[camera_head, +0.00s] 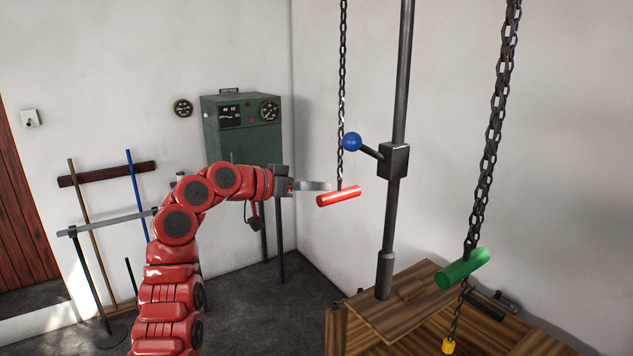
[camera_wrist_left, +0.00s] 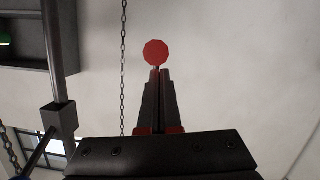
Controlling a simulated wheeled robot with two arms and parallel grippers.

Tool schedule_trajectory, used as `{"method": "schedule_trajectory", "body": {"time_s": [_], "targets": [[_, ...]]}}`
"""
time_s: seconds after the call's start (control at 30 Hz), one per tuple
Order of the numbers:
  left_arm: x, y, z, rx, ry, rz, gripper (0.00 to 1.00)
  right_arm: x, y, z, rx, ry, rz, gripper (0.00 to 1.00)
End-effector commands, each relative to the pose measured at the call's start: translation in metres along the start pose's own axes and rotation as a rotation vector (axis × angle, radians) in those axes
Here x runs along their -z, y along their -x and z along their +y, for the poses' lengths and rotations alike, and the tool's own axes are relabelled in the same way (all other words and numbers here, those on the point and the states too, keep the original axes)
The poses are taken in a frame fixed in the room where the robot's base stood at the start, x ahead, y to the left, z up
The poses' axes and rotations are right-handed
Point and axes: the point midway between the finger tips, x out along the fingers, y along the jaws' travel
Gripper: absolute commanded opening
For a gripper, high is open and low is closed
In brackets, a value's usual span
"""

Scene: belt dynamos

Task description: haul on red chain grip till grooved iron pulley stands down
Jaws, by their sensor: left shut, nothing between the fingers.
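The red chain grip (camera_head: 338,196) is a short red bar hanging level from a dark chain (camera_head: 342,90) in the head view. In the left wrist view the red grip (camera_wrist_left: 156,52) shows end-on as a red disc just past the fingertips. My left gripper (camera_head: 328,185) is shut and empty, its fingertips close beside the grip's left end; in the left wrist view its fingers (camera_wrist_left: 157,75) are together. I cannot tell whether they touch the grip. The grooved iron pulley is not in view. My right gripper is not in view.
A green grip (camera_head: 463,269) hangs from a thicker chain at right, with a yellow piece (camera_head: 448,346) below. A dark post (camera_head: 397,130) with a blue-knobbed lever (camera_head: 352,142) stands right of the red grip, on a wooden box (camera_head: 405,305). A green cabinet (camera_head: 241,140) stands behind my arm.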

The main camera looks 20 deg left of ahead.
Motion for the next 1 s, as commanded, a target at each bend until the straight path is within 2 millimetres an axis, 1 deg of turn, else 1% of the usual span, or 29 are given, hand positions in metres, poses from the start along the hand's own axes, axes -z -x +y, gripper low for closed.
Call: {"method": "schedule_trajectory", "body": {"time_s": [0.27, 0.37, 0.43, 0.57, 0.8, 0.9, 1.0], "targets": [[-0.004, -0.001, -0.001, 0.000, 0.001, -0.001, 0.00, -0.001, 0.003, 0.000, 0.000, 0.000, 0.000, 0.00], [-0.013, -0.003, -0.003, 0.000, 0.001, -0.001, 0.00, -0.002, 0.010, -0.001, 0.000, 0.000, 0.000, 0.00], [-0.025, -0.006, -0.005, 0.000, 0.002, -0.001, 0.00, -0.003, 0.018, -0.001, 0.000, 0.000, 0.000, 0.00], [-0.058, -0.015, -0.013, -0.001, 0.007, -0.003, 0.00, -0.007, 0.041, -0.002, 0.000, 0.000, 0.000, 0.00], [-0.134, -0.033, -0.027, -0.001, 0.006, -0.006, 0.00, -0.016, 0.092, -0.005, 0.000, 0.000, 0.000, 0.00], [-0.164, -0.041, -0.033, -0.002, 0.007, -0.006, 0.00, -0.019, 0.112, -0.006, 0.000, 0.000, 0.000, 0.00], [-0.190, -0.047, -0.038, -0.002, 0.005, -0.006, 0.00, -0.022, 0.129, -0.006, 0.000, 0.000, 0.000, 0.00]]}}
